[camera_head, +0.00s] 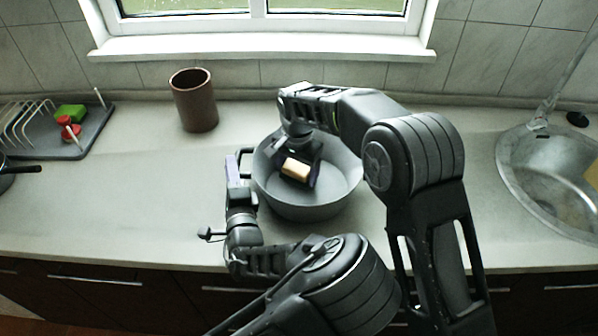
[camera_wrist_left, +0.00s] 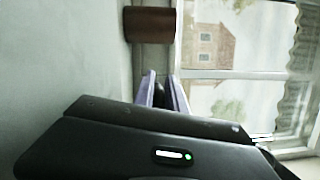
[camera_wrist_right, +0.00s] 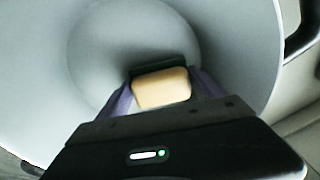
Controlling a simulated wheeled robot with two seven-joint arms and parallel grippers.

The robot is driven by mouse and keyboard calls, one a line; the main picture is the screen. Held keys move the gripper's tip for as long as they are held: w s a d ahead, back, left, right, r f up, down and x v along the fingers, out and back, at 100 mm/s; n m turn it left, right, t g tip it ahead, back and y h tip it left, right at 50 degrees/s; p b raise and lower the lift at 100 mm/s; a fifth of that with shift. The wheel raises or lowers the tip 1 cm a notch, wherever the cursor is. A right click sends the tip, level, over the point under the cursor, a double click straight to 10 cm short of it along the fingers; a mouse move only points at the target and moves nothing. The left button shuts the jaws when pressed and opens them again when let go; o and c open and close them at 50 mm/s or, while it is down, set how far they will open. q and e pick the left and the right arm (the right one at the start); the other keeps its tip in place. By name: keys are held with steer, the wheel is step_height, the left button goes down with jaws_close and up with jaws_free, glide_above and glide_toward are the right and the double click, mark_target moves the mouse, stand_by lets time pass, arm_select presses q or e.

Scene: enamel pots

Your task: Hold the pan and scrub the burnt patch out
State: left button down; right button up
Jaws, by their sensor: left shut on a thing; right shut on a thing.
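The wide grey pan (camera_head: 318,211) stands on the counter in front of the window; its inside fills much of the right wrist view (camera_wrist_right: 95,45). My left gripper (camera_head: 240,162) is at the pan's left side, shut on a dark piece that looks like the pan's handle (camera_wrist_left: 160,93). My right gripper (camera_head: 298,173) reaches down inside the pan, shut on a yellow sponge (camera_wrist_right: 162,88) with a dark face towards the pan floor. The sponge also shows in the head view (camera_head: 296,168). I cannot make out a burnt patch; the sponge and gripper hide part of the floor.
A brown cylindrical pot (camera_head: 195,105) stands behind and left of the pan. A drying rack (camera_head: 85,140) with a green block (camera_head: 70,112) and red items is at the far left. A round steel sink (camera_head: 540,165) is at the right. The counter left of the pan is clear.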

steer(key=shift+s+a+f, duration=0.15)
steer(key=shift+s+a, duration=0.05)
steer(key=shift+a, duration=0.25)
steer(key=shift+s+a+f, duration=0.15)
steer(key=shift+a, duration=0.25)
step_height(320, 180, up, 13)
steer(key=shift+d, duration=0.2)
steer(key=shift+w+d, duration=0.1)
steer(key=shift+d, duration=0.05)
steer(key=d, duration=1)
steer(key=shift+a, duration=0.15)
steer(key=a, duration=0.8)
steer(key=shift+a, duration=0.4)
